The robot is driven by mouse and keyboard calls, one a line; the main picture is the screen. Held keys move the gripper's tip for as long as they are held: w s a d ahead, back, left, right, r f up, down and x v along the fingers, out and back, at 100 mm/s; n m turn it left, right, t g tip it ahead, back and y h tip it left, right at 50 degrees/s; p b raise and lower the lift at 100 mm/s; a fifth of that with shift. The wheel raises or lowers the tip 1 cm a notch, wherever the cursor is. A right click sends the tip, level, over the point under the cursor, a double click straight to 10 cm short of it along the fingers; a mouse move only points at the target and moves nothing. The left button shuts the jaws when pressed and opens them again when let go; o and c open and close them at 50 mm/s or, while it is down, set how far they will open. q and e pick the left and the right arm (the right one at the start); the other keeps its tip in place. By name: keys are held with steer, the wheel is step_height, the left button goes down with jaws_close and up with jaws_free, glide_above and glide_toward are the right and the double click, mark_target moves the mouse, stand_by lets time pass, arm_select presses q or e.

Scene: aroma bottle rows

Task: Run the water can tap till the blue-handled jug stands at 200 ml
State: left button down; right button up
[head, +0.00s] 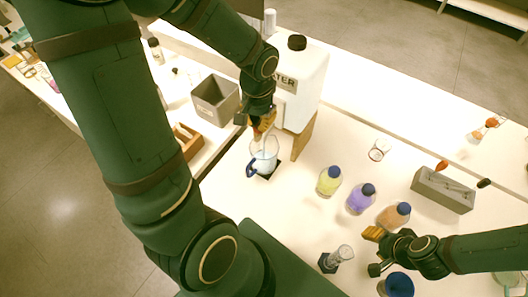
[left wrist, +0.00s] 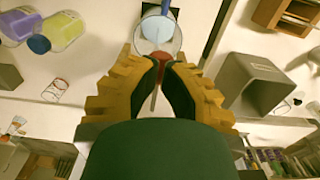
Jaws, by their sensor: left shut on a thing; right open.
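The white water can (head: 305,85) stands on a wooden stand at the back of the bench. The blue-handled jug (head: 265,155) stands upright below its tap, on a small dark pad, with pale liquid in it; its level against the marks is too small to read. My left gripper (head: 262,124) is shut on the red tap lever, right above the jug. In the left wrist view the red tap (left wrist: 158,58) shows between the fingertips and the jug (left wrist: 158,30) beyond them. My right gripper (head: 374,250) is open and empty at the front right, near the orange bottle.
Yellow (head: 329,180), purple (head: 361,198) and orange (head: 394,215) bottles with blue caps stand in a row right of the jug. A grey bin (head: 215,98) is at left, a grey rack (head: 442,190) at right.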

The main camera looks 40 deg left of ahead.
arm_select(q)
steer(key=shift+f+b, duration=0.45)
steer(key=shift+f, duration=0.15)
arm_select(e)
steer(key=shift+f, duration=0.55)
arm_select(q)
steer(key=shift+r+p, duration=1.1)
steer(key=shift+r, duration=0.3)
arm_select(e)
steer(key=shift+r, duration=1.1)
stand_by(4.3)
